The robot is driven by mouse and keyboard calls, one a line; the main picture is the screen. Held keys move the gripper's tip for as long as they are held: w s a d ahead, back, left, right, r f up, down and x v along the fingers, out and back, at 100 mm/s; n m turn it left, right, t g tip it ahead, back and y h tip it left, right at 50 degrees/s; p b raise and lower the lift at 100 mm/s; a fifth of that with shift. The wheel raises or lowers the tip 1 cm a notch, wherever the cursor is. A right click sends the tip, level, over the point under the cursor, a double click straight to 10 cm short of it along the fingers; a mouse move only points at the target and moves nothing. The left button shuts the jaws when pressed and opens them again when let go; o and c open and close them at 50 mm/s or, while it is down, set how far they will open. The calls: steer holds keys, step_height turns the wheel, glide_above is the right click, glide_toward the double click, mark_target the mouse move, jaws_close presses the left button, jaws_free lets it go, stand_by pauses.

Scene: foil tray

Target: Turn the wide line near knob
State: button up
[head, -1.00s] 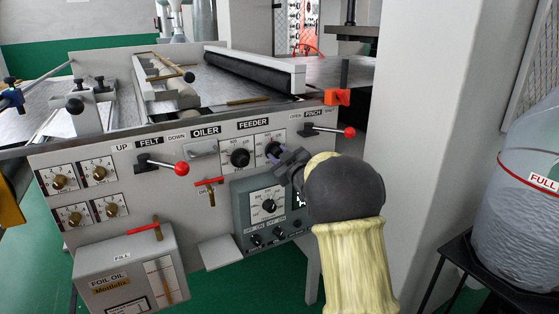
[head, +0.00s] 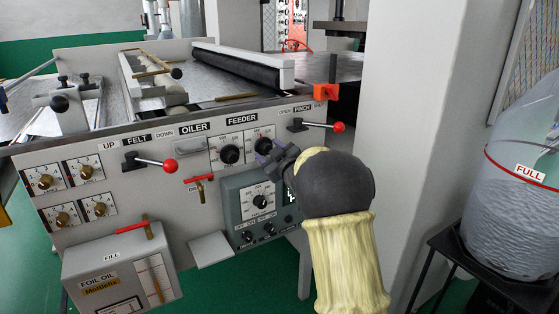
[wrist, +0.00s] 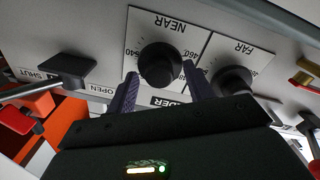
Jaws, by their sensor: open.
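The near knob (wrist: 160,65) is a round black knob on a white dial plate marked NEAR, upside down in the wrist view. In the head view it is the right-hand knob (head: 264,145) under the FEEDER label, partly hidden by my fingers. My gripper (wrist: 158,84) is open, with one finger on each side of the near knob. In the head view my gripper (head: 271,154) is right at the knob. I cannot tell whether the fingers touch it. No wide line can be made out on the knob.
The far knob (wrist: 232,84) is close beside my right-hand finger. A red-tipped pinch lever (head: 318,126) sticks out to the right. A grey-green control box (head: 258,205) is below. A plastic container marked FULL (head: 520,190) stands at the right.

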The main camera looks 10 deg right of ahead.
steer(key=v, duration=1.7)
steer(key=s+f+m+g+h, duration=0.6)
steer(key=s+f+g, duration=0.15)
steer(key=f, duration=0.45)
steer(key=s+a+f+m+g, duration=0.1)
steer(key=s+a+f+g, duration=0.2)
steer(key=s, duration=0.5)
steer(key=s+a+f+m+g, duration=0.2)
steer(key=s+f+g, duration=0.2)
steer(key=s, duration=0.5)
step_height(320, 180, up, 31)
steer(key=p, duration=3.1)
steer(key=shift+y, duration=0.3)
steer(key=shift+d+f, duration=0.1)
